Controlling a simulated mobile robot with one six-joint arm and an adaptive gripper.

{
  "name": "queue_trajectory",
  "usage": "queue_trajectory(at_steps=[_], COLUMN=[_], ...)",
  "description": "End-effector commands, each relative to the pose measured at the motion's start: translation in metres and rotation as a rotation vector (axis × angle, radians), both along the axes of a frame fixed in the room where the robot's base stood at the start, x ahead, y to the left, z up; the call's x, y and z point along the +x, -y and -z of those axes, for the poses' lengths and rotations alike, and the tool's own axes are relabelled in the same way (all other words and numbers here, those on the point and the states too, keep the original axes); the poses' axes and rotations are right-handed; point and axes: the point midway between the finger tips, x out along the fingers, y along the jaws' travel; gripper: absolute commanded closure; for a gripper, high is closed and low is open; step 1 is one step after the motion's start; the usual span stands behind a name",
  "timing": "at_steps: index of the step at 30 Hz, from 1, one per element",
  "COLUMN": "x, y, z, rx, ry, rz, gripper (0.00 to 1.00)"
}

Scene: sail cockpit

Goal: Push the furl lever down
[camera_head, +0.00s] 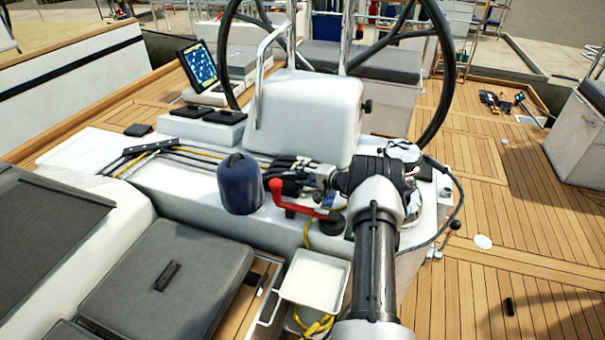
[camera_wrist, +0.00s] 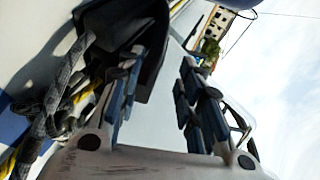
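My gripper (camera_head: 278,174) reaches left over the white cockpit console, just right of the dark blue covered winch (camera_head: 240,184). In the wrist view its two padded fingers (camera_wrist: 160,70) stand apart with a gap between them. A dark, smooth lever-like part (camera_wrist: 128,28) lies beyond the left finger and partly behind it. I cannot tell whether they touch. A red handle (camera_head: 305,210) lies below my gripper in the head view. No label is readable, so I cannot tell for sure which part is the furl lever.
Grey and yellow ropes (camera_wrist: 62,90) run close to the left finger. A large black steering wheel (camera_head: 447,70) and white pedestal (camera_head: 312,112) stand behind my arm. A white open bin (camera_head: 316,278) is in front. Teak deck (camera_head: 480,250) is mostly clear at right.

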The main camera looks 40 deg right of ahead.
Motion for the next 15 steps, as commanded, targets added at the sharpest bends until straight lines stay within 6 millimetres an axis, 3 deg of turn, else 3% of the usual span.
queue_trajectory(at_steps=[5, 15], x=[-0.010, -0.075], y=[0.003, 0.010], z=[-0.004, -0.027], rx=[0.000, 0.000], ry=[0.000, 0.000], rz=[0.002, 0.005], gripper=[0.67, 0.67])
